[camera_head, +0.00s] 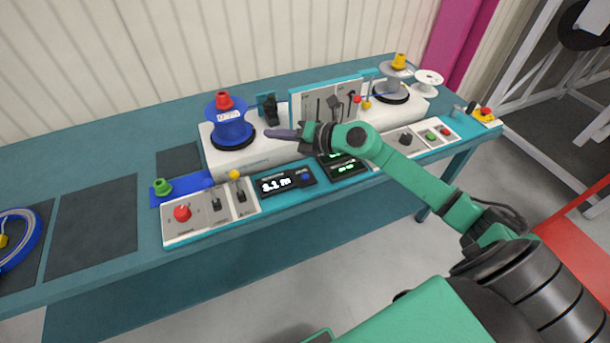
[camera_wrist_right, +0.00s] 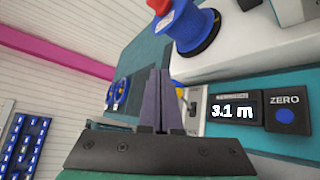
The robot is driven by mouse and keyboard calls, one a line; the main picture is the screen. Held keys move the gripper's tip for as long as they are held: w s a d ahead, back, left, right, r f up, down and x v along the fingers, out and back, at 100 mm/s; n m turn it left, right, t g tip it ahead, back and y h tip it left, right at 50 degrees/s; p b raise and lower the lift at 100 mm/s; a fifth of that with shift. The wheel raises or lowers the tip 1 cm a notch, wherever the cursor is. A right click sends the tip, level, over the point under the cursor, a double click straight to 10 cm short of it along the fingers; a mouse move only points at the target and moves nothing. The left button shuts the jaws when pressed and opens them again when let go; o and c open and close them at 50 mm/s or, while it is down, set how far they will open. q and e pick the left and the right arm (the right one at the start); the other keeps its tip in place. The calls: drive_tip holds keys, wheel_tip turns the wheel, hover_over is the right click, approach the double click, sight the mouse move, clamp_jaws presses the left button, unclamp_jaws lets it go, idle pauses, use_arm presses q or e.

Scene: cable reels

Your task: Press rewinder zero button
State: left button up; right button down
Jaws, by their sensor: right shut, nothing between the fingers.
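The rewinder's length counter (camera_head: 287,181) sits at the front of the teal bench, with a lit display. In the right wrist view the display (camera_wrist_right: 233,111) reads 3.1 m. The blue zero button (camera_wrist_right: 285,116) is on the panel right of the display, under the word ZERO; it shows as a small blue dot in the head view (camera_head: 305,176). My right gripper (camera_head: 270,133) is shut and empty, above and behind the counter, pointing left. In the right wrist view its fingers (camera_wrist_right: 161,75) are together, apart from the button. My left gripper is not in view.
A blue reel (camera_head: 231,125) with a red knob stands on the white machine, close left of my right gripper. A control panel (camera_head: 210,211) with a red button and levers lies left of the counter. A grey reel (camera_head: 393,80) stands at the back right.

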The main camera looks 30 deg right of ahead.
sight(305, 177)
drive_tip(key=s+d+f+n+g+h, duration=0.1)
drive_tip(key=d+f+n+g+h, duration=0.1)
drive_tip(key=d+f, duration=0.4)
drive_tip(key=shift+s+d+f+g+h, duration=0.25)
drive_tip(key=shift+d+g+h, duration=0.6)
drive_tip(key=shift+d, duration=0.3)
drive_tip(key=shift+w, duration=0.1)
wheel_tip(305, 177, down, 8)
drive_tip(key=b, duration=0.6)
drive_tip(key=shift+f, duration=0.15)
drive_tip(key=shift+f+b, duration=0.3)
drive_tip(key=shift+b, duration=0.1)
drive_tip(key=shift+f+b, duration=0.3)
drive_tip(key=shift+f, duration=0.1)
drive_tip(key=shift+f+b, duration=0.35)
drive_tip(key=shift+f, duration=0.1)
idle(0.5)
drive_tip(key=shift+a, duration=0.1)
